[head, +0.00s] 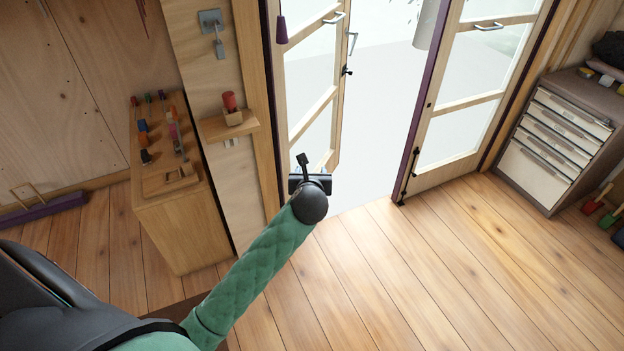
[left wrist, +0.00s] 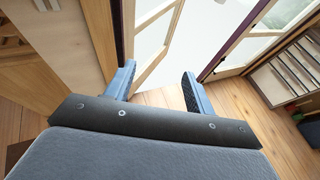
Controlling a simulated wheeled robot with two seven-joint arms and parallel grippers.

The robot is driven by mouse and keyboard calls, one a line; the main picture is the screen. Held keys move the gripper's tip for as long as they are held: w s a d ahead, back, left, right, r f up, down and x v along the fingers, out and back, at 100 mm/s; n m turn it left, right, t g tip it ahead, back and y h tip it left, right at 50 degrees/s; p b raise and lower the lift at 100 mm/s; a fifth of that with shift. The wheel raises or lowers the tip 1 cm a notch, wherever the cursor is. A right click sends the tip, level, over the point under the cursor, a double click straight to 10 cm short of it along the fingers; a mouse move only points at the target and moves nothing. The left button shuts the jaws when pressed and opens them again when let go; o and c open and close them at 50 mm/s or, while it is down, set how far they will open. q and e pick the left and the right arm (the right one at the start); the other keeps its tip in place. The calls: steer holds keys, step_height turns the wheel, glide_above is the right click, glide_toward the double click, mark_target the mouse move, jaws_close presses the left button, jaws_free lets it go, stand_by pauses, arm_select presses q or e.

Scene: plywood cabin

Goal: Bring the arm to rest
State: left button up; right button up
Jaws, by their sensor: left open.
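My left arm, in a green sleeve, reaches up from the lower left of the head view, with the left gripper (head: 308,178) at its end in front of the double door. In the left wrist view the left gripper (left wrist: 158,84) shows its two blue-grey fingers apart, with nothing between them. The left door leaf (head: 309,90) stands ajar just beyond the gripper; I cannot tell whether they touch. The right door leaf (head: 468,85) stands to the right of a bright gap. My right gripper is in neither view.
A wooden tool cabinet (head: 180,225) with tools on top stands left of the arm. A small wall shelf (head: 215,128) holds a red-topped item. A drawer unit (head: 555,140) stands at the right. The plank floor (head: 430,270) in front of the doors is clear.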

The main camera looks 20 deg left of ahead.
arm_select(q)
steer(key=shift+s+d+f+h, duration=0.2)
steer(key=shift+d+f+h, duration=0.1)
steer(key=shift+f, duration=0.05)
stand_by(0.4)
